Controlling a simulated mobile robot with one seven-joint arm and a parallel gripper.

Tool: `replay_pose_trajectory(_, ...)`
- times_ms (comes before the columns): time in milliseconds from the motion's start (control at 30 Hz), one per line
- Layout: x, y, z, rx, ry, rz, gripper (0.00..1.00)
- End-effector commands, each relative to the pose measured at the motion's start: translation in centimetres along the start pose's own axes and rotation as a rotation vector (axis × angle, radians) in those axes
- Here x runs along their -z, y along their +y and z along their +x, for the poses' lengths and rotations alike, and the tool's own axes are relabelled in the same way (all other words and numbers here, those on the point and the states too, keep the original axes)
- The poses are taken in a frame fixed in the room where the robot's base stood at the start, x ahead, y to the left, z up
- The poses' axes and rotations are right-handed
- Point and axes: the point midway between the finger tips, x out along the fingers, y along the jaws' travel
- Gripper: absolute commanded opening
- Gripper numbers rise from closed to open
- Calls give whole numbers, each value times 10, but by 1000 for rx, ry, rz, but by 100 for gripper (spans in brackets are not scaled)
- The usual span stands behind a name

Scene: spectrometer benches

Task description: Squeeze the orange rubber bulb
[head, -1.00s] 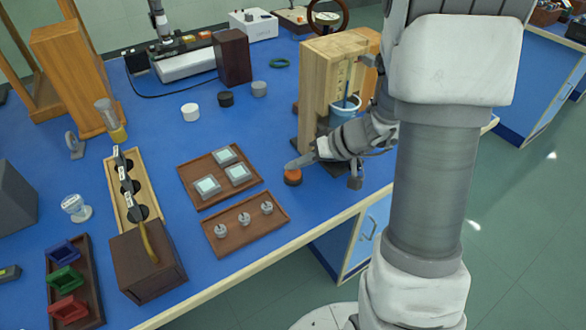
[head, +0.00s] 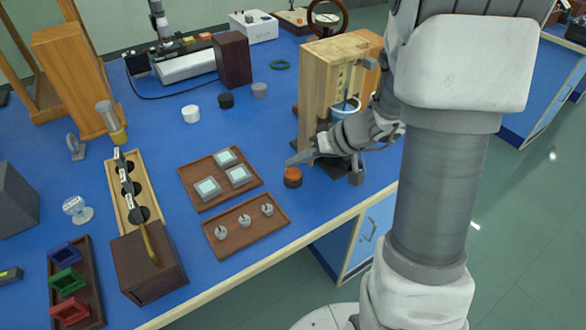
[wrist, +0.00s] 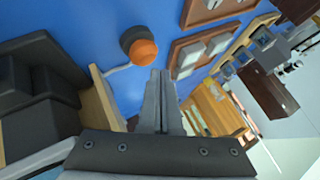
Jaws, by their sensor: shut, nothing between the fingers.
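The orange rubber bulb (head: 292,173) sits on a dark round base on the blue bench, in front of the wooden stand. It also shows in the wrist view (wrist: 142,50), upper centre, with a pale tube at its side. My gripper (head: 290,161) is shut and empty, its fingertips close above the bulb in the head view. In the wrist view the closed fingers (wrist: 160,75) point toward the bulb and end just beside it. I cannot tell whether they touch it.
The wooden stand (head: 314,95) with a blue-rimmed vessel (head: 345,110) rises right behind the bulb. A tray with square pieces (head: 205,196) and a tray with small metal knobs (head: 240,236) lie to the left. The bench's front edge is close by.

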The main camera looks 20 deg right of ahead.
Motion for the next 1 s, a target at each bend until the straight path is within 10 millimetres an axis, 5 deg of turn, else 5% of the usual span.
replay_pose_trajectory(1000,25,-25,-35,0,0,1,0)
